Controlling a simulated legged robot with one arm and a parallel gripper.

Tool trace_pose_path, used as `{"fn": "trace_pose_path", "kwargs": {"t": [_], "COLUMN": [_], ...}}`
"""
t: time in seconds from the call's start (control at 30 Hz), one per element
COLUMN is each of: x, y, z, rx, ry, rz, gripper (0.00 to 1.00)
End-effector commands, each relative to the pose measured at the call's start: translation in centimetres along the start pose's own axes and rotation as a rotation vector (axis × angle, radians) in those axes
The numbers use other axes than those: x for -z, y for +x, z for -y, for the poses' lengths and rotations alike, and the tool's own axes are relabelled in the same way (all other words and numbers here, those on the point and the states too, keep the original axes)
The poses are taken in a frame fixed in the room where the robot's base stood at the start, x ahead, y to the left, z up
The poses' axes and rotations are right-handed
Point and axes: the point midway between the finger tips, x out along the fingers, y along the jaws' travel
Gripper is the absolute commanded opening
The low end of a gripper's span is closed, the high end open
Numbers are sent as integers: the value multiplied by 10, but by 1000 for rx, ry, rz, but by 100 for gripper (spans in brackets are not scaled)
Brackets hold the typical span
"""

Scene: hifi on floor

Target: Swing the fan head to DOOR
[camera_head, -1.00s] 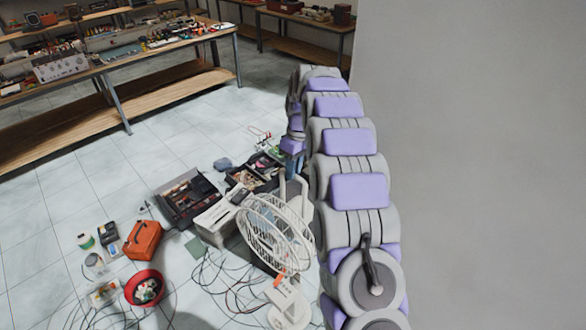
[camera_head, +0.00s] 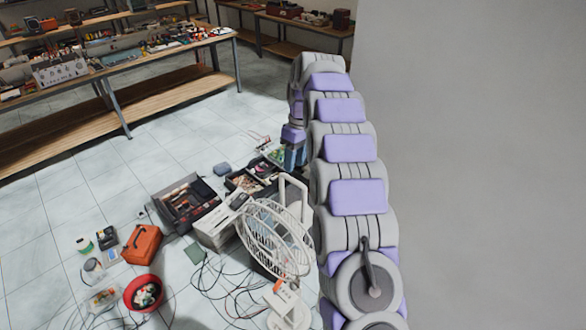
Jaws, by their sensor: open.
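The fan is white, with a round wire-cage head (camera_head: 274,240) tilted over the floor, just left of my arm. Its pale base (camera_head: 288,306) is below, with a small orange mark on it. A white loop-shaped part rises behind the head's right side. No DOOR label is readable. My gripper (camera_head: 294,160) hangs at the far end of my arm, behind and above the fan head in the picture, apart from the cage. It is open and small in view; its fingertips are hard to make out. Nothing shows held in it.
A dark open toolbox (camera_head: 186,202), an orange case (camera_head: 142,245), a red bowl (camera_head: 144,293) and loose cables (camera_head: 215,285) lie left of the fan. Workbenches (camera_head: 160,98) stand behind. A grey wall (camera_head: 470,170) closes the right. Tiled floor is clear mid-left.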

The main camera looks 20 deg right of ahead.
Motion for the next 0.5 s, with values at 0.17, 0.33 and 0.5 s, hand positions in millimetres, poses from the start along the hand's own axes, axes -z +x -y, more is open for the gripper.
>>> {"fn": "trace_pose_path", "kwargs": {"t": [0.17,0.33,0.5], "x": [1,0,0], "y": [-25,-49,-68], "z": [-1,0,1], "rx": [-2,-3,-1], "ry": [0,0,0], "rz": [-2,-1,0], "gripper": [42,42,42]}}
